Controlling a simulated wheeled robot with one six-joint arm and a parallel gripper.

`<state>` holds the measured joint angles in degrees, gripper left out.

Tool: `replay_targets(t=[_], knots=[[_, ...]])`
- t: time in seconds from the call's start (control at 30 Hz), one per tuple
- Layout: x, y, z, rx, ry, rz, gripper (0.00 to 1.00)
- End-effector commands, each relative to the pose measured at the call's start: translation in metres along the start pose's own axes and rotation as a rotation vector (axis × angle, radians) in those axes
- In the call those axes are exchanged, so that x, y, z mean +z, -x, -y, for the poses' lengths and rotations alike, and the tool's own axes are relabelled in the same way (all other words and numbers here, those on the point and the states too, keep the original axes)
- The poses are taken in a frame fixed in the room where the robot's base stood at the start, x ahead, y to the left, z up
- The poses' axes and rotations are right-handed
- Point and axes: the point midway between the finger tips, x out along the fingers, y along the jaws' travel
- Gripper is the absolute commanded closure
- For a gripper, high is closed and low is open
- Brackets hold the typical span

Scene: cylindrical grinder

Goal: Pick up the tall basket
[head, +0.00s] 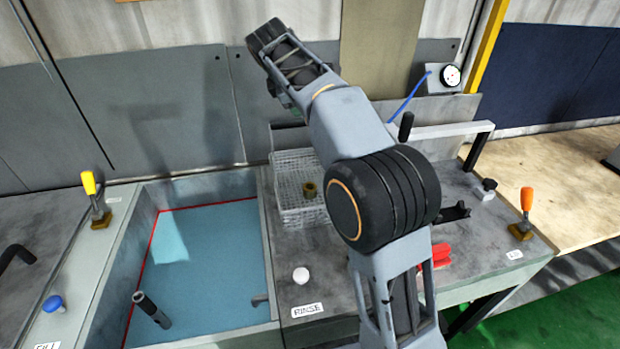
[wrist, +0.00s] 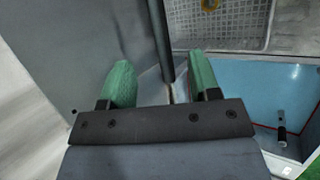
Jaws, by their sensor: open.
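A white wire-mesh basket (head: 288,204) stands on the grey bench just right of the blue-floored tank. It has tall mesh sides, and an olive-brass ring-shaped part (head: 310,188) shows inside it. My arm hides its right side. In the wrist view, the basket's mesh (wrist: 240,22) is at the top right, cut by the frame edge, with the ring-shaped part (wrist: 209,5) in it. My gripper (wrist: 163,78) is open with nothing between its green fingers. The basket lies beyond and to the right of the fingers, apart from them. In the head view, my gripper is mostly hidden behind my wrist.
The tank (head: 215,255) lies left of the basket, with a dark tube (head: 150,308) in it. A white knob (head: 301,275) is in front of the basket. A red object (head: 440,252) and an orange-handled lever (head: 526,200) are to the right. A grey wall panel (head: 140,105) stands behind.

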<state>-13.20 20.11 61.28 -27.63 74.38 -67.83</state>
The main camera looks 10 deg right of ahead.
Motion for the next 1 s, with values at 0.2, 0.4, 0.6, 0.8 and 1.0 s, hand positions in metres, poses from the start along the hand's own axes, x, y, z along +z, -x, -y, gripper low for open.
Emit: replay_targets(t=[0.2, 0.4, 0.6, 0.8, 1.0], knots=[[0.001, -0.040, -0.001, -0.001, 0.008, 0.004, 0.44], [0.001, -0.067, -0.002, 0.000, 0.007, 0.003, 0.44], [0.001, -0.078, -0.002, 0.001, 0.006, 0.003, 0.44], [0.000, -0.100, -0.003, -0.003, 0.007, 0.004, 0.44], [0.000, -0.123, -0.004, 0.000, 0.005, 0.003, 0.44]])
